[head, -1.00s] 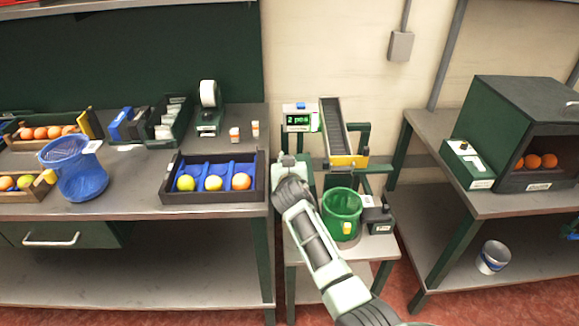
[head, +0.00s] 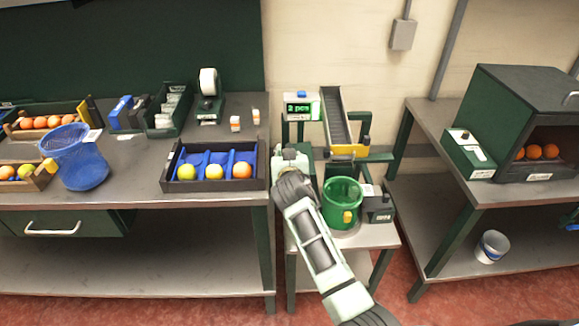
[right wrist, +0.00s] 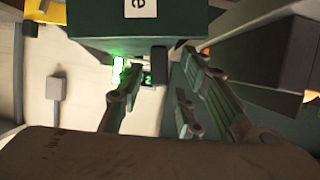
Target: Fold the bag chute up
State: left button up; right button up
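The bag chute, a dark ribbed sloping ramp (head: 337,118) with a yellow front lip (head: 347,151), stands on the small middle stand in the head view. It slopes down toward the front, above a green bucket-like container (head: 341,203). My right arm reaches up from the bottom. Its gripper (head: 290,157) is left of the chute lip, mostly hidden behind my wrist. A dark green block with a white label (right wrist: 140,8) is close ahead, and a yellow part (right wrist: 42,10) shows at upper left. My left gripper is not in view.
A display reading "2 pcs" (head: 299,106) stands left of the chute. A black box (head: 379,208) is right of the green container. A divided tray (head: 172,186) with three fruits is on the left bench. A dark green cabinet (head: 500,108) stands on the right bench.

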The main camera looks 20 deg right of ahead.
jog(key=v, duration=0.8)
jog(key=shift+s, duration=0.25)
jog(key=shift+a, duration=0.1)
